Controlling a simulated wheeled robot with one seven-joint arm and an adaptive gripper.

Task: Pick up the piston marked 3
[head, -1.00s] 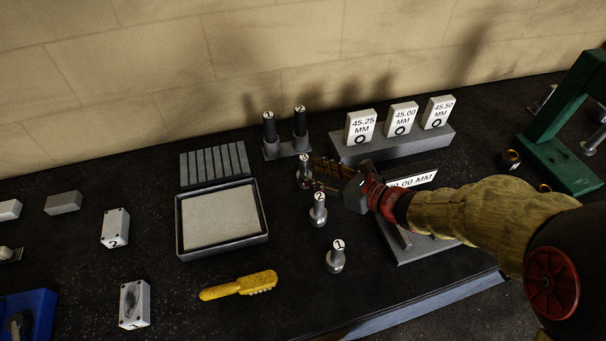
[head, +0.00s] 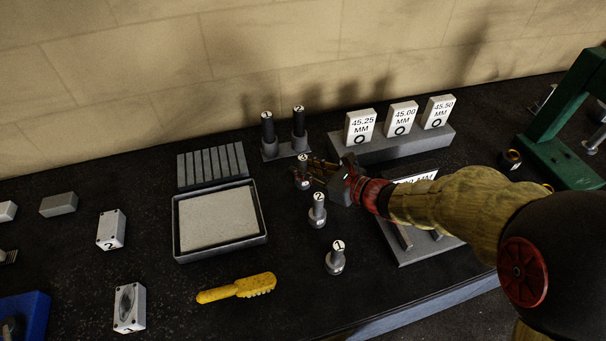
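The piston marked 3 (head: 303,172) stands upright on the dark bench, the farthest back in a row of three pistons. The piston marked 2 (head: 317,212) and the piston marked 1 (head: 336,259) stand upright in front of it. My gripper (head: 312,175) reaches in from the right, with its fingers at the right side of piston 3. The fingers overlap part of the piston's body. They are small and dark here, so I cannot tell whether they touch it or are closed on it.
Behind stands a holder with two dark cylinders (head: 269,136) marked 1 and 2. A grey block carries three gauge cards (head: 401,118). A shallow tray (head: 262,234), a slotted block (head: 212,166) and a yellow tool (head: 237,288) lie left. A green frame (head: 566,164) stands right.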

